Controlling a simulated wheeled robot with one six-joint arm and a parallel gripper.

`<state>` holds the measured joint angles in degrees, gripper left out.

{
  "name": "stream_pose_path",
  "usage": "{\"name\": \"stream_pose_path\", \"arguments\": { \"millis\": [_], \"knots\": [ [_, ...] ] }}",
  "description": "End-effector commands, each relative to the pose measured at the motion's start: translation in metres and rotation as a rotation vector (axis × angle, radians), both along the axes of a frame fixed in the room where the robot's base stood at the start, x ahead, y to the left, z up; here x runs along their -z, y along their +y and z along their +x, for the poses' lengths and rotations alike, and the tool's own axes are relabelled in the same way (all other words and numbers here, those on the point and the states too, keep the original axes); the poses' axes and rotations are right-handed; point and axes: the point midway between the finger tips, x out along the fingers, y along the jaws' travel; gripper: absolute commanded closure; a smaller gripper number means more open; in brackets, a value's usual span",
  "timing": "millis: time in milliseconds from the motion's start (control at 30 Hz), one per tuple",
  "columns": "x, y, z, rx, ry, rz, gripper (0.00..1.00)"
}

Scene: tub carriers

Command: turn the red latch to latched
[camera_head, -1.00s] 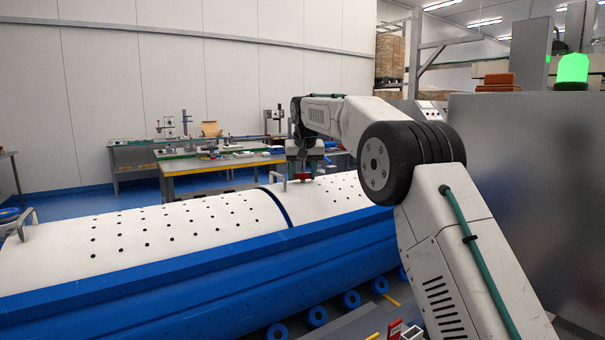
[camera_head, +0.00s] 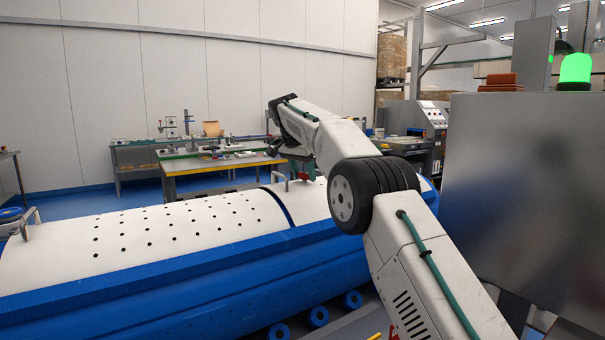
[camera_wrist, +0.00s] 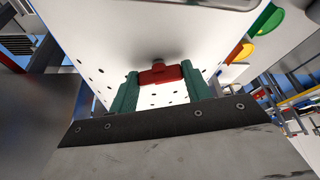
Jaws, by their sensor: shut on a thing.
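The red latch (camera_wrist: 158,75) sits on the white perforated lid of the blue tub carrier. In the wrist view it lies crosswise between the two green fingers of my gripper (camera_wrist: 158,90), which is shut on it. A round grey pivot shows just behind the latch. In the head view the latch (camera_head: 304,175) is a small red spot below my gripper (camera_head: 300,168), near the far edge of the white lid (camera_head: 320,205). Much of the gripper is hidden by my wrist there.
The long blue carrier (camera_head: 200,290) fills the lower left, with a second white lid (camera_head: 140,230) and a metal handle (camera_head: 30,222). A large grey metal panel (camera_head: 530,190) stands at the right. Work tables (camera_head: 215,170) stand behind the carrier.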

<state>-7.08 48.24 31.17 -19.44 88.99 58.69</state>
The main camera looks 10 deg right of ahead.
Motion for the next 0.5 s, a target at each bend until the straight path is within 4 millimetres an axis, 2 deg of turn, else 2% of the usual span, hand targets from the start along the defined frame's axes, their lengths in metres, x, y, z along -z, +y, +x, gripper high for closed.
{"name": "stream_pose_path", "arguments": {
  "millis": [500],
  "knots": [
    [0.0003, -0.0002, -0.0005, 0.08, 0.005, 0.0, 0.74]
  ]
}}
